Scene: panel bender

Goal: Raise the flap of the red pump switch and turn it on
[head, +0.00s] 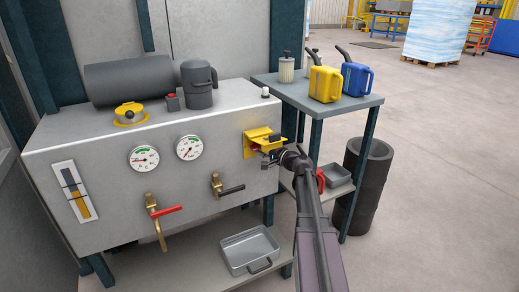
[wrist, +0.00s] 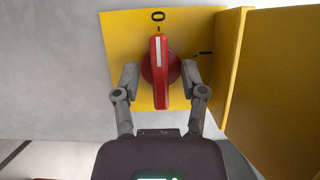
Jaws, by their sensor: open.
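The red switch knob (wrist: 161,75) sits on a yellow plate (wrist: 122,40) in the wrist view. Its white stripe points to the 0 mark; the I mark is off to the right. The yellow flap (wrist: 285,95) stands out from the plate's right side in this view, clear of the knob's face. My gripper (wrist: 160,80) is open, with one finger on each side of the knob; I cannot tell whether they touch it. In the head view, the yellow switch box (head: 250,145) is at the cabinet's right end, with my gripper (head: 272,156) at it, hiding most of the knob.
The grey cabinet has two gauges (head: 189,148), a red-handled valve (head: 166,211) and a black-handled valve (head: 231,190). A side table (head: 360,103) with yellow (head: 325,84) and blue (head: 356,79) cans stands right of it, close to my arm. Open floor lies further right.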

